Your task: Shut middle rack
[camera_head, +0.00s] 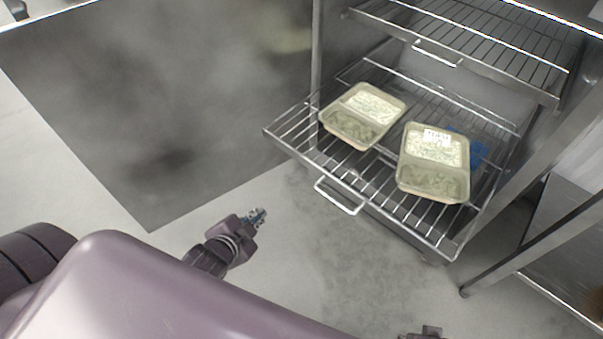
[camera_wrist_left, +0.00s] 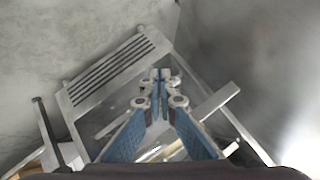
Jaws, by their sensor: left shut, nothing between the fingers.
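The pulled-out wire rack (camera_head: 405,226) sticks out of the metal frame below another rack and carries two food trays. Its front has a wire handle (camera_head: 340,196). My left gripper (camera_head: 261,213) is shut and empty, left of the handle and apart from it in the head view. In the left wrist view its blue-padded fingers (camera_wrist_left: 161,76) meet at the tips, with blurred metal parts behind them. A small dark part of my right gripper (camera_head: 425,333) shows at the bottom edge of the head view; its fingers are not clear.
An upper wire rack (camera_head: 480,42) with its own handle sits above. A left food tray (camera_head: 362,115) and a right food tray (camera_head: 434,163) rest on the pulled-out rack. A blue item (camera_head: 478,152) shows beside the right tray. Open floor lies before the rack.

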